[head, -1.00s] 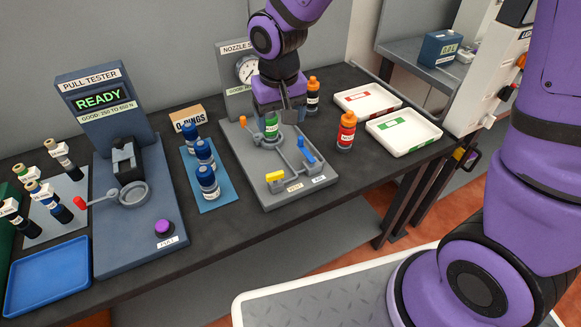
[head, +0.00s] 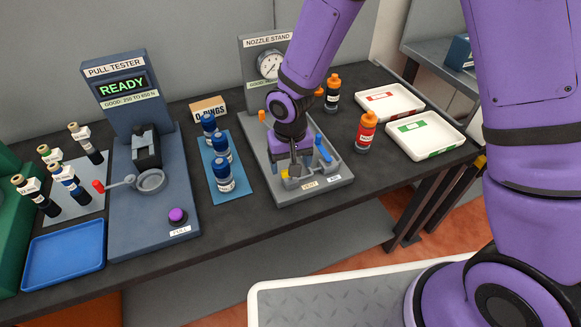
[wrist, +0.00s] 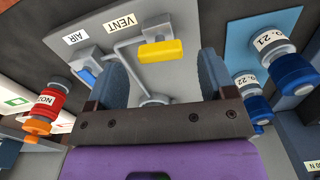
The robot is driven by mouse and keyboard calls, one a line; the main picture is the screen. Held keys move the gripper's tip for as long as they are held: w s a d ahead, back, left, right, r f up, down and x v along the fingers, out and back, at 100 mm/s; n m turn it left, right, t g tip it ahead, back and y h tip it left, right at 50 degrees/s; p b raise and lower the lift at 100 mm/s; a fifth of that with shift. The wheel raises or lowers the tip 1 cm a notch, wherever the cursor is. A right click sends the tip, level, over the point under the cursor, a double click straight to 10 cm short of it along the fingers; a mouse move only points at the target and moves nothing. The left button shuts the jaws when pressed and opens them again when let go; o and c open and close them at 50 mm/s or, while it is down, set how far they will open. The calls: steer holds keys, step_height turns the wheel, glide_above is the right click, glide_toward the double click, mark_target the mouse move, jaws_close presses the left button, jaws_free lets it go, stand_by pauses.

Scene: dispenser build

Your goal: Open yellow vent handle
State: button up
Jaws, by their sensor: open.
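The yellow vent handle (wrist: 162,51) is in front of my gripper (wrist: 163,72) in the wrist view, in the picture gap between the two fingertips, touching neither. A VENT label lies just beyond it. In the head view only a bit of yellow (head: 285,174) shows beside the fingers. My gripper (head: 296,170) is open and empty, pointing down low over the front of the nozzle stand (head: 337,181). How far the fingertips are above the handle is unclear. The blue air handle (head: 322,148) is just to the right; it also shows in the wrist view (wrist: 87,76).
A red bottle with an orange cap (head: 366,132) stands right of the stand. Blue bottles (head: 222,174) stand on a blue mat to the left. The pull tester (head: 120,90) is farther left. Two white trays (head: 430,153) lie at the right. My arm hides the stand's middle.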

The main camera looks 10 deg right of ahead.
steer(key=shift+f, duration=1.25)
steer(key=c, duration=0.9)
steer(key=shift+n, duration=0.8)
steer(key=shift+c, duration=0.2)
steer(key=o, duration=0.9)
steer(key=shift+o, duration=0.2)
step_height(320, 180, up, 11)
steer(key=shift+f, duration=0.1)
